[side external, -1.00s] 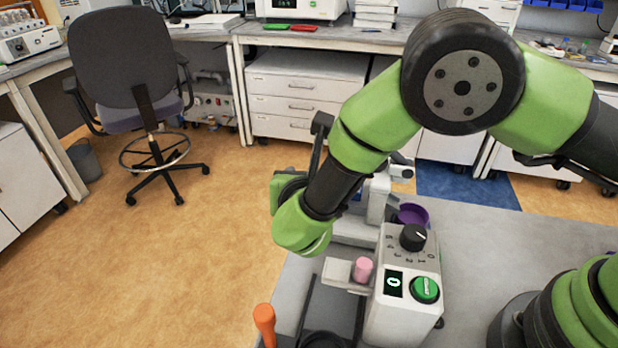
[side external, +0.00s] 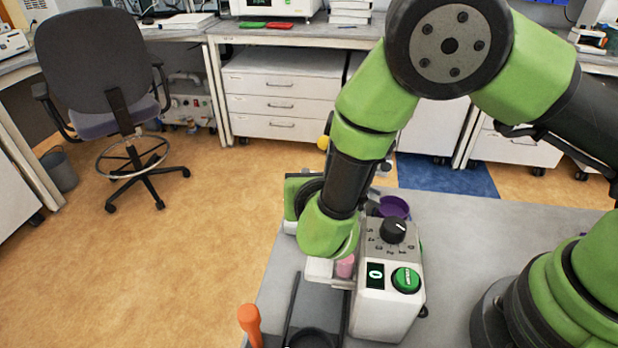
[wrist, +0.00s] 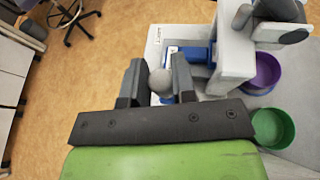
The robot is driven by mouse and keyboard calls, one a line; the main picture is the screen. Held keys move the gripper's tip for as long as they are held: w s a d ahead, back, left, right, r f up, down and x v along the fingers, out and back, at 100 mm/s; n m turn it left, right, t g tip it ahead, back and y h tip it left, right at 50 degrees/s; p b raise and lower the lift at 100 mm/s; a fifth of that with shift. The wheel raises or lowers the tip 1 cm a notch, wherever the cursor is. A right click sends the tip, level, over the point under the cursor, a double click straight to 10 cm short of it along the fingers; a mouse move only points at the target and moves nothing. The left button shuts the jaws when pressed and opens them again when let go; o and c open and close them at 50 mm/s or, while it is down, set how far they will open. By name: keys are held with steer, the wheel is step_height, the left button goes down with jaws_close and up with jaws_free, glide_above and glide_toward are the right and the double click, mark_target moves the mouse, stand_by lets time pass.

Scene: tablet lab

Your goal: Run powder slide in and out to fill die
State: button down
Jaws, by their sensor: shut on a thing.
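In the wrist view my gripper (wrist: 157,84) is shut on a grey ball knob (wrist: 161,81), with one dark finger on each side. Just beyond the knob is a blue part (wrist: 190,54), apparently the powder slide, at the foot of the white press frame (wrist: 234,38). The knob seems to be at its outer end, but the joint is partly covered. I cannot make out the die or any powder. In the side view my arm hides the fingers and the knob, and the control box (side external: 388,305) stands just right of my wrist.
A purple bowl (wrist: 262,72) and a green bowl (wrist: 272,128) stand right of the press. The box carries a black dial (side external: 393,230) and green button (side external: 406,280). A pink knob (side external: 345,267) sits close below my wrist. An orange handle (side external: 250,322) stands front left.

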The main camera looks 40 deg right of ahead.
steer(key=shift+s+d, duration=0.2)
steer(key=shift+d, duration=0.05)
steer(key=c, duration=0.9)
jaws_free()
steer(key=shift+c, duration=0.2)
steer(key=shift+a, duration=0.1)
steer(key=shift+s+a+r, duration=0.2)
steer(key=shift+s+a, duration=0.05)
step_height(320, 180, up, 8)
steer(key=s+a, duration=0.1)
steer(key=shift+s, duration=0.35)
steer(key=shift+f, duration=0.1)
